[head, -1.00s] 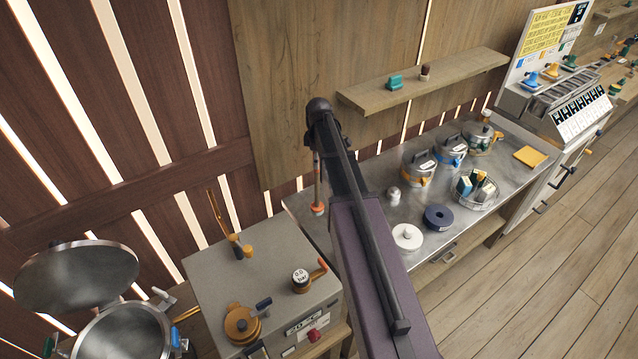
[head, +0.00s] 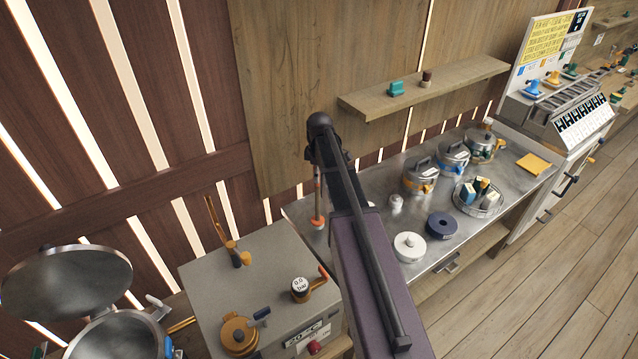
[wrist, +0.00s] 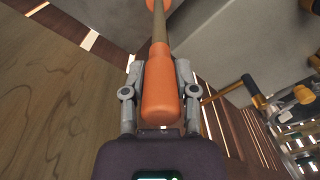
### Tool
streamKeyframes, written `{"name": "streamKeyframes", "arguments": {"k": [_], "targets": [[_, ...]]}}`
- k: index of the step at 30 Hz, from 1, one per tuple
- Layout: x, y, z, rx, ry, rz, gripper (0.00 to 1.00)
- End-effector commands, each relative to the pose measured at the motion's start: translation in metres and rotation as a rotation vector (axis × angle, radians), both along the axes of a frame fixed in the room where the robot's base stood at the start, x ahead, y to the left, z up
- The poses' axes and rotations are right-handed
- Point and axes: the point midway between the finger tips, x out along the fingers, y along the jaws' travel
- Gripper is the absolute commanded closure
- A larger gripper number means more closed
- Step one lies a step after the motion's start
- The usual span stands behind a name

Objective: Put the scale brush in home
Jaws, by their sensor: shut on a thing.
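My gripper (wrist: 159,72) is shut on the orange handle (wrist: 160,100) of a stick-like tool, which I take to be the scale brush. Its pale shaft (wrist: 158,28) runs up the wrist view to another orange part at the top edge. In the head view my gripper is hidden behind my arm. A thin stick with an orange lower end (head: 318,221) shows just left of my arm and looks like the same tool. Its lower end appears near the left end of the metal bench; I cannot tell whether it touches. No place marked home can be made out.
A grey box unit (head: 265,265) and an open pot (head: 120,335) stand left. A wooden shelf (head: 430,88) is above.

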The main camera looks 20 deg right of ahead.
Motion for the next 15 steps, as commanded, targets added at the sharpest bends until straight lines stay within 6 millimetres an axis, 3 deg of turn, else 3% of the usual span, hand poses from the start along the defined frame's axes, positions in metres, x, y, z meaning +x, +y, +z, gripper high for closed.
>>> {"name": "streamKeyframes", "arguments": {"k": [9,15], "targets": [[0.000,-0.001,-0.028,0.000,0.000,-0.001,1.00],[0.000,-0.001,-0.034,0.000,0.000,-0.001,1.00]]}}
